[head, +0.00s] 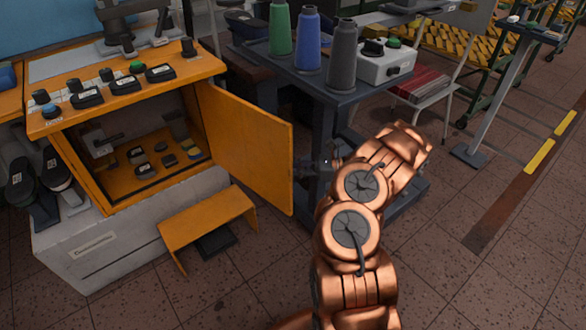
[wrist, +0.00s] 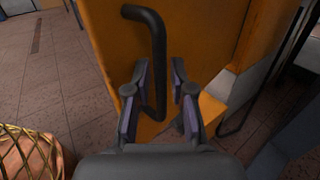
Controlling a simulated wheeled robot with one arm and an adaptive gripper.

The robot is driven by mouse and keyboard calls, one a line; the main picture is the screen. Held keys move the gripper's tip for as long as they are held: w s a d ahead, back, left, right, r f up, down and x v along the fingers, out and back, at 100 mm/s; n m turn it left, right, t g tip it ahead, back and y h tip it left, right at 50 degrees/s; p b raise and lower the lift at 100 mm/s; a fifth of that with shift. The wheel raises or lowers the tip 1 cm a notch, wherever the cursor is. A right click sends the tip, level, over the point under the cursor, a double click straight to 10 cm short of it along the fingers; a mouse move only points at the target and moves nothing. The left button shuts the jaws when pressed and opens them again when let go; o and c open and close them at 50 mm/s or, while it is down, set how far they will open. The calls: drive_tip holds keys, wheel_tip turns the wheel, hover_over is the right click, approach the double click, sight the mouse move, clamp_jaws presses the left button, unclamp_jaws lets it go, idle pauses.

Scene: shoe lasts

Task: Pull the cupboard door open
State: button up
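The orange cupboard (head: 92,172) stands at the left in the head view. Its door (head: 245,150) is hinged on the right side of the opening and stands wide open, swung out toward me. In the wrist view the door's orange face (wrist: 205,40) fills the middle, with a black bent bar handle (wrist: 157,55) on it. My gripper (wrist: 160,110) is open, its purple-padded fingers apart on either side of the handle's lower part, with a visible gap on the right. In the head view my gripper (head: 308,167) is small and dark beside the door's free edge; the handle is not discernible there.
Several small items lie inside the cupboard and on its top. A small orange step (head: 207,215) stands in front. A dark table (head: 320,85) with green, blue and grey thread cones stands behind my copper arm. Tiled floor (head: 480,270) is free at the right.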

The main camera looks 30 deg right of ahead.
drive_tip(key=v, duration=1.2)
idle(0.3)
idle(0.4)
